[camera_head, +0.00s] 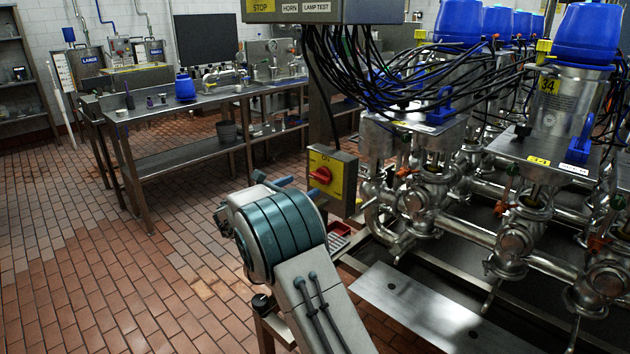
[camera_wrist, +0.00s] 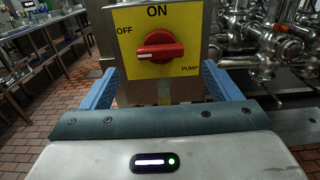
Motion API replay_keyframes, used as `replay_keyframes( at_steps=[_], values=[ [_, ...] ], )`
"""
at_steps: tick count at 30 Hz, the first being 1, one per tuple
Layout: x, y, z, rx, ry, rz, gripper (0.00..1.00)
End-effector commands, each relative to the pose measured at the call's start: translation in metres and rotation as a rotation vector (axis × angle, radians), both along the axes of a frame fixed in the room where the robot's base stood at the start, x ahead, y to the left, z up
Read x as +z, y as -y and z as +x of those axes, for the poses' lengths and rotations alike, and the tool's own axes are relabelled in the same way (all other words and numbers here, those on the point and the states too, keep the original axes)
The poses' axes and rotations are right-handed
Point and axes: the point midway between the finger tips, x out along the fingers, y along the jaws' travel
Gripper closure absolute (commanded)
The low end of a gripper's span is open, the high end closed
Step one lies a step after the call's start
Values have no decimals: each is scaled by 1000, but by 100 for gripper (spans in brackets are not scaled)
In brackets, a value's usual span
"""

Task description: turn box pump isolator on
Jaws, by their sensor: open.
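The box pump isolator is a red rotary handle (camera_wrist: 158,50) on a yellow plate marked ON at the top, OFF at the upper left and PUMP at the lower right. The handle lies roughly level, with a pale mark at its left end on the OFF side. In the head view the handle (camera_head: 320,175) sits on a small grey box (camera_head: 343,190). My gripper (camera_wrist: 158,78) is open, its blue fingers apart to the left and right below the handle. Nothing is between them, and they appear clear of the handle. In the head view my gripper (camera_head: 300,188) is just in front of the box.
Steel valves and pipes (camera_head: 430,205) with blue-capped actuators (camera_head: 585,35) fill the right side. Black cables (camera_head: 390,75) hang above the box. A steel bench (camera_head: 210,95) stands behind at left. The tiled floor (camera_head: 110,260) at left is open.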

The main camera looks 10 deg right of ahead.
Motion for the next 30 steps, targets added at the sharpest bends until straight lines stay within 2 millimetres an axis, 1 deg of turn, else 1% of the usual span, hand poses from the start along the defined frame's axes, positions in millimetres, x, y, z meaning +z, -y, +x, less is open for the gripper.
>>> replay_keyframes(
  at_steps=[1, 3, 9, 12, 15, 23, 26, 27, 28, 30],
  values=[
    [0, 10, 7, -3, 1, 0, 16],
    [0, 22, 15, -3, 1, 1, 16],
    [0, 45, 33, 0, 0, 1, 16],
    [0, 52, 38, -1, -1, 1, 16],
    [0, 55, 40, 0, -1, 1, 16],
    [0, 56, 41, 1, 0, 1, 16],
    [0, 56, 41, 0, 0, 1, 41],
    [0, 56, 41, 0, 0, 1, 53],
    [0, 56, 41, 0, 0, 1, 61],
    [0, 56, 41, 0, 0, 1, 61]
  ],
)
